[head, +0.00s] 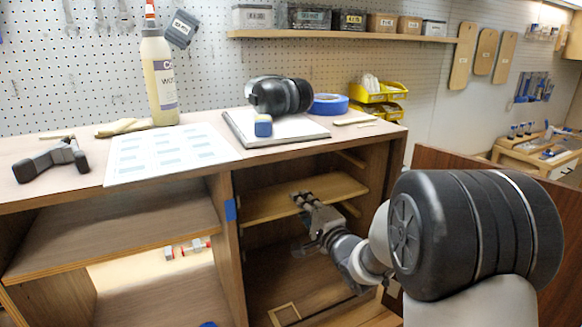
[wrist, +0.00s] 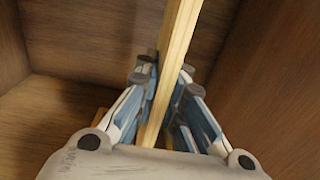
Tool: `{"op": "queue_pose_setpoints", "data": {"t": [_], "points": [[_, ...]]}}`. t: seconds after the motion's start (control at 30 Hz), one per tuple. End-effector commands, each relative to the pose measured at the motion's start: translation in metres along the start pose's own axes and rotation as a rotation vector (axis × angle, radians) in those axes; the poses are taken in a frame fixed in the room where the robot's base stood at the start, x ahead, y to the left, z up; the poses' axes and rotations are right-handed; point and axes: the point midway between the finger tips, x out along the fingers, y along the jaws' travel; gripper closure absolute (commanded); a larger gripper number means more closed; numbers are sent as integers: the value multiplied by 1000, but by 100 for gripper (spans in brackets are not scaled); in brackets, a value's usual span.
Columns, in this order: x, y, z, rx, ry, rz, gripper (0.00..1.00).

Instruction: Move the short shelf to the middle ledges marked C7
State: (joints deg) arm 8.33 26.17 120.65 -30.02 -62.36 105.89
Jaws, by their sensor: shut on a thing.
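The short shelf (head: 270,203) is a light wood board inside the right compartment of the cabinet. My gripper (head: 308,199) is shut on its front edge, which also shows between the fingers in the wrist view (wrist: 179,50). On the compartment's right wall, one pale ledge (head: 351,159) shows above the board and another (head: 350,208) shows just below it. I cannot tell whether the board touches the lower ledge.
The cabinet top (head: 200,163) holds a glue bottle (head: 160,75), ear defenders (head: 280,94), blue tape (head: 330,104), a paper sheet (head: 170,152) and a dark clamp-like tool (head: 50,160). A small wooden frame (head: 285,314) lies low in the right compartment. A brown door panel (head: 470,165) stands at right.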

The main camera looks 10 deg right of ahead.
Motion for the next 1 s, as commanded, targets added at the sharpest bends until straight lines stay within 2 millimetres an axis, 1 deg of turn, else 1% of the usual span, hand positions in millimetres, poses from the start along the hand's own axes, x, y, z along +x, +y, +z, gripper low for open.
{"op": "queue_pose_setpoints", "data": {"t": [0.2, 0.23, 0.53, 0.57, 0.77, 1.0], "points": [[0, 2, 0, -1, 0, -3, 100], [0, 1, 0, -1, 0, -4, 88], [0, 2, 0, 0, 0, -2, 68], [0, 2, 0, 0, 0, -1, 67], [0, 2, 0, 0, 0, -1, 67], [0, 3, 0, 0, 0, 2, 53]]}}
